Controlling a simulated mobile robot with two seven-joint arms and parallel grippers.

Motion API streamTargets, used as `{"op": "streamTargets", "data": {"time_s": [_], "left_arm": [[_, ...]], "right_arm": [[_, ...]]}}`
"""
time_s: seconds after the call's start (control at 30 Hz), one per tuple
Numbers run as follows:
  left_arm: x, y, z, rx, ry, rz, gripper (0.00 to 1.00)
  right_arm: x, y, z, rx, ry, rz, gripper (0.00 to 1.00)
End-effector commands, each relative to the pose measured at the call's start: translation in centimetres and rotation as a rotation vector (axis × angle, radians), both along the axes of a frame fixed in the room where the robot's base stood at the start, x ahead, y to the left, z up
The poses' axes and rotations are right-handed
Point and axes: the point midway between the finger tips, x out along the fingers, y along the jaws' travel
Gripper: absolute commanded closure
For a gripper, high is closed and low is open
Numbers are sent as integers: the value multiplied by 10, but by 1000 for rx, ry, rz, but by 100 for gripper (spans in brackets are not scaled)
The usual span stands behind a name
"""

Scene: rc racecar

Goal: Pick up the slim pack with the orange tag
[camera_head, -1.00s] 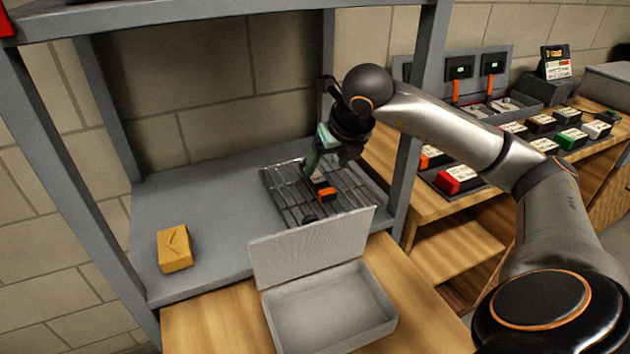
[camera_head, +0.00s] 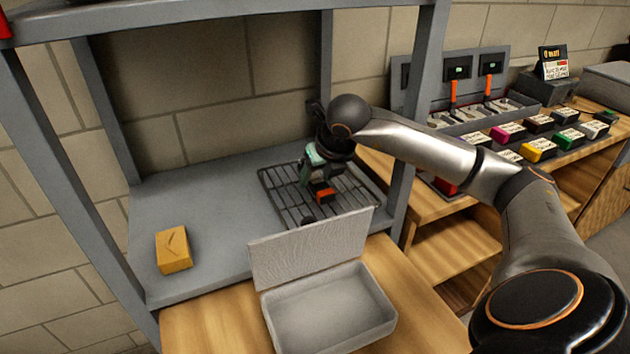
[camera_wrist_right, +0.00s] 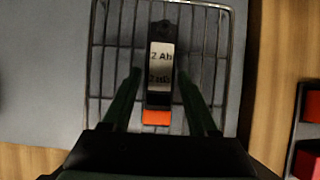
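The slim pack with the orange tag (camera_head: 325,194) lies on a wire rack (camera_head: 279,188) on the grey shelf. In the right wrist view the pack (camera_wrist_right: 161,75) is a narrow black block with a pale label reading "2 Ah" and an orange end toward the gripper. My right gripper (camera_head: 311,184) is over the rack at the pack. In the right wrist view its two fingers (camera_wrist_right: 160,78) are spread, one on each side of the pack, with gaps showing. The arm and gripper partly hide the pack in the head view. My left gripper is not in view.
An open grey box (camera_head: 330,310) with its lid up stands on the wooden bench in front. A yellow block (camera_head: 174,250) lies on the shelf at left. A grey post (camera_head: 408,150) stands right of the rack. Several coloured packs (camera_head: 540,148) sit on the right bench.

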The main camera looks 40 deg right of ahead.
Motion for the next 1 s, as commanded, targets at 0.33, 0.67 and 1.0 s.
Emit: {"op": "streamTargets", "data": {"time_s": [0.33,0.67,1.0], "left_arm": [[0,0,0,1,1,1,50],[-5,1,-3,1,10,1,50],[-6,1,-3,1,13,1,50]], "right_arm": [[0,0,1,0,-1,0,81],[0,0,1,0,-1,0,100],[0,0,5,0,-3,0,100]]}}
